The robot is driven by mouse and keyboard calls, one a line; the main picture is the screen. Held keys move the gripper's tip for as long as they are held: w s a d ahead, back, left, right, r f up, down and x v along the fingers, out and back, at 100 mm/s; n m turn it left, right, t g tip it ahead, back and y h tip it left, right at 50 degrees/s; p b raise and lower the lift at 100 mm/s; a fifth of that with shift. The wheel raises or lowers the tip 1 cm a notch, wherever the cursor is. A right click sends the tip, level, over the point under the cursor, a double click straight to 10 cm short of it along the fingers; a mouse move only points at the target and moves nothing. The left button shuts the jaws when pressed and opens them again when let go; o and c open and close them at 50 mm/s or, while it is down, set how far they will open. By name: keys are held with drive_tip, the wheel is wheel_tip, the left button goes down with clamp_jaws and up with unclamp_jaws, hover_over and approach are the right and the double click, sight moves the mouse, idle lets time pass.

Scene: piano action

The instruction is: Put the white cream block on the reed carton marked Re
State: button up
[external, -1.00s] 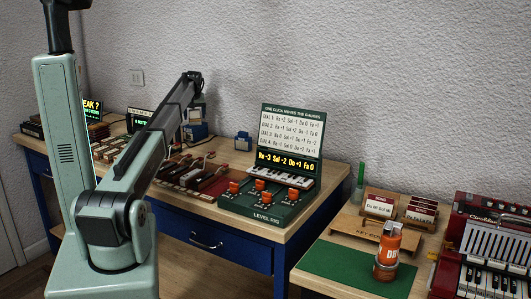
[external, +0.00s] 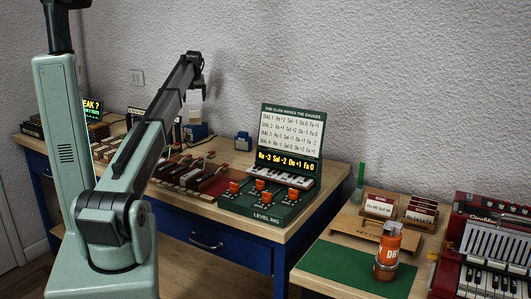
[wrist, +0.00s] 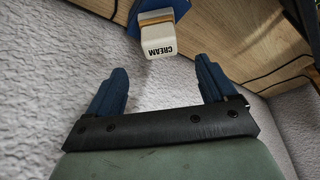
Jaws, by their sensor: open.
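The white block marked CREAM (wrist: 158,40) shows in the wrist view, ahead of my fingertips. The block lies just beyond the gap, not held. In the external view my gripper (external: 197,92) hangs above the back of the wooden bench, over a blue box (external: 195,132) with a pale shape above it. I cannot read a Re mark on either.
A green level rig (external: 268,205) with orange knobs stands at the bench's right end. Key parts (external: 190,175) lie in front of the boxes. A separate table at right holds an orange canister (external: 387,255) and a red accordion (external: 480,250).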

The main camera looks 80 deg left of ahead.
drive_tip(key=shift+v, duration=1.05)
drive_tip(key=shift+a, duration=0.1)
